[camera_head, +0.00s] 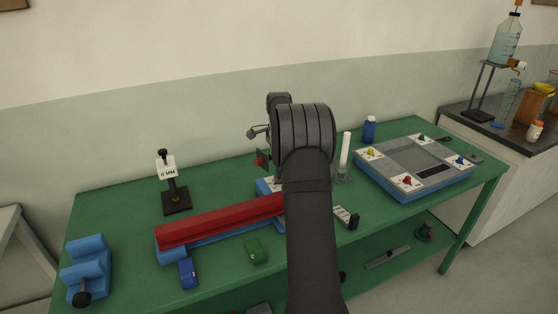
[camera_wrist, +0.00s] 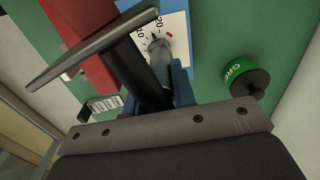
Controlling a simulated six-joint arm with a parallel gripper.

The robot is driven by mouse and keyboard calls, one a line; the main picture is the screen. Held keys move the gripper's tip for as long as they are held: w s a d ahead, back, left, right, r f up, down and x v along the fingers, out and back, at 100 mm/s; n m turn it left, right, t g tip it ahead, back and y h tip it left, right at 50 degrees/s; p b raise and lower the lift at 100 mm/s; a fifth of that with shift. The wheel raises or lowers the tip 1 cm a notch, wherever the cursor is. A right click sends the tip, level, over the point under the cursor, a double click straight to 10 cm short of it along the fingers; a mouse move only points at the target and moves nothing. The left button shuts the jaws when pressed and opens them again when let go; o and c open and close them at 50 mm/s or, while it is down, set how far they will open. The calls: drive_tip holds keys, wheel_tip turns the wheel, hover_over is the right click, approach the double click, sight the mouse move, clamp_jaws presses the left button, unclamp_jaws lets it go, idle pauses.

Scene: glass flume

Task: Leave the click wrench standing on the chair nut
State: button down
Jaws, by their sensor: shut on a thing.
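The click wrench (camera_wrist: 142,75) is a dark T-shaped tool, its long crossbar slanting across the upper left of the wrist view. My gripper (camera_wrist: 160,92) is shut on its shaft, which leans in the picture. Past the shaft is a white dial plate (camera_wrist: 178,22) with numbers and a red mark. A grey rounded post (camera_wrist: 157,48), which looks like the chair nut, rises from the dial. Wrench and post overlap in the picture, and I cannot tell whether they touch. In the head view my arm hides the gripper's jaws and most of this spot.
A red bar (camera_head: 220,219) lies on a blue base left of my arm. A gauge stand (camera_head: 175,193) stands behind it. A green round tin (camera_wrist: 249,84) is right of the dial.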

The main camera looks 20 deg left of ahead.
drive_tip(key=c, duration=1.1)
unclamp_jaws()
wheel_tip(320, 180, up, 18)
drive_tip(key=shift+f, duration=0.25)
wheel_tip(320, 180, down, 18)
drive_tip(key=shift+r, duration=0.25)
drive_tip(key=shift+r, duration=0.1)
